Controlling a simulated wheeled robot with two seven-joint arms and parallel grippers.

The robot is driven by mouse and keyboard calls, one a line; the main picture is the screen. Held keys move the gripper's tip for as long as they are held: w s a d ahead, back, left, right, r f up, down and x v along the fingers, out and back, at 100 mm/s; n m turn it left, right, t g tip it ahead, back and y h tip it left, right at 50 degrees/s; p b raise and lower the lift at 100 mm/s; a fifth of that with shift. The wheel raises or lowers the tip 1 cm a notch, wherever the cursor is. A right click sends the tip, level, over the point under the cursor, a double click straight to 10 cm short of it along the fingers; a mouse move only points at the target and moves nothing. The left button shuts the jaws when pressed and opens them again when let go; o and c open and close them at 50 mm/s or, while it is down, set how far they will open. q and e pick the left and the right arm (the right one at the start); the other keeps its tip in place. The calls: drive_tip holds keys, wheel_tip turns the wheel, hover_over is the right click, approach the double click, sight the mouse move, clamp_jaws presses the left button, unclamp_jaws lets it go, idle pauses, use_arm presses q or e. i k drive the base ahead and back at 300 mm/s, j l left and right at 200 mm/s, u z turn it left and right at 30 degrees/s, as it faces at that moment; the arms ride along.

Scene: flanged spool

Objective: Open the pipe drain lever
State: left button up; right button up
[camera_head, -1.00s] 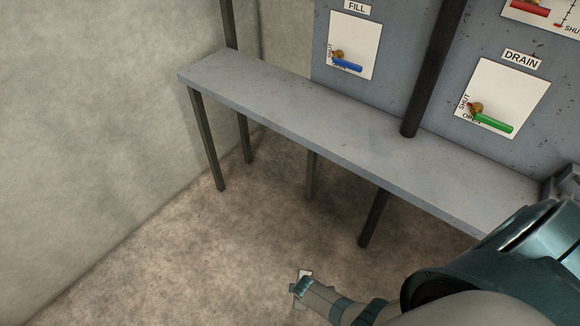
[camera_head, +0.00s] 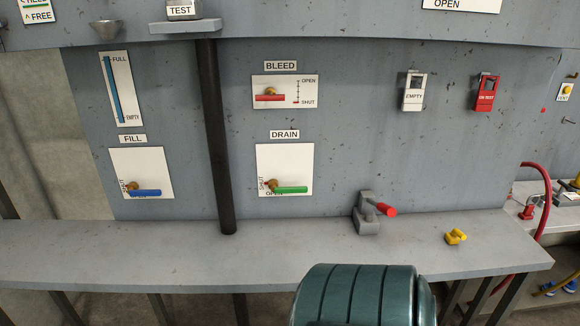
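The green drain lever (camera_head: 290,190) is on a white plate (camera_head: 298,160) under the DRAIN label (camera_head: 284,134) on the grey panel. Its brass pivot (camera_head: 271,186) is at the left, and the handle lies level, pointing right. The word SHUT runs upright at the plate's left edge. The word OPEN lies along the bottom, partly covered by the handle. Neither gripper is in view. A teal link of my arm shows at the bottom, apart from the lever in the picture.
A grey shelf (camera_head: 120,250) runs below the panel. A dark post (camera_head: 212,130) stands left of the drain plate. The blue fill lever (camera_head: 145,193) and red bleed lever (camera_head: 270,98) are nearby. A red-handled clamp (camera_head: 367,215) and yellow piece (camera_head: 455,237) are on the shelf.

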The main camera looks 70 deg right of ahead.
sight(273, 184)
drive_tip(key=i+j, duration=0.35)
drive_tip(key=j, duration=0.2)
drive_tip(key=z, duration=2.25)
